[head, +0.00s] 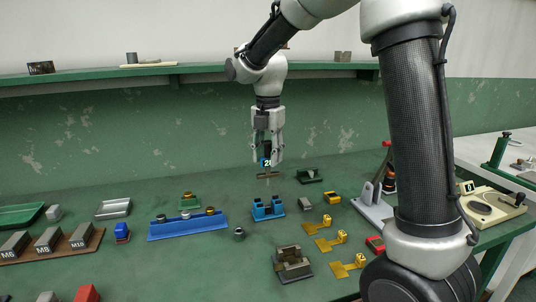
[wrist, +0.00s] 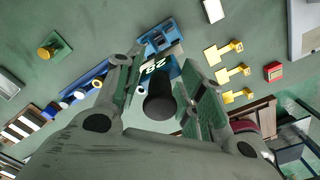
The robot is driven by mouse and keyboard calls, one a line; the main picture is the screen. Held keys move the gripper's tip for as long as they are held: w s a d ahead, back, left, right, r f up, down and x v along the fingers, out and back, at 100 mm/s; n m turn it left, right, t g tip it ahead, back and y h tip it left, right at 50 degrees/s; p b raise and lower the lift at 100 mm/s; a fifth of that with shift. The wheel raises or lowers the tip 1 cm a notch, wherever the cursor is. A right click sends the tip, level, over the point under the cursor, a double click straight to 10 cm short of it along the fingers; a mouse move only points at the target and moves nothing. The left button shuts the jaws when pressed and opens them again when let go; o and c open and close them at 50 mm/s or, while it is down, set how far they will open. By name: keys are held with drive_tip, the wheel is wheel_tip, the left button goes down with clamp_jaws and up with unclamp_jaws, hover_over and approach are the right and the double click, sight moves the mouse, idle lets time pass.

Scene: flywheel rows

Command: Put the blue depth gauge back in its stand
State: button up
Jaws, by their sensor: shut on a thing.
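My gripper (head: 267,157) is shut on the blue depth gauge (head: 265,162) and holds it upright above the green bench. The gauge has a blue body with a pale number label, a dark top and a brownish crossbar below. In the wrist view the gauge's dark round end (wrist: 159,101) shows between my fingers, with its label beyond. A blue stand (head: 267,210) with upright posts sits on the bench, lower in the head picture than the gauge and apart from it. The stand also shows in the wrist view (wrist: 158,37), partly hidden behind the gauge.
A long blue rack (head: 187,228) with several knobbed pieces lies left of the stand. A small grey block (head: 304,203) and yellow pieces (head: 325,242) lie to its right. A dark green holder (head: 309,175) stands behind. A grey-brown vise-like block (head: 292,264) sits in front.

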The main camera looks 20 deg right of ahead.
sight(268, 141)
drive_tip(key=shift+f, duration=2)
drive_tip(key=shift+f, duration=0.25)
drive_tip(key=shift+f, duration=2.25)
drive_tip(key=o, duration=1)
drive_tip(key=shift+o, duration=0.2)
wheel_tip(268, 141, up, 12)
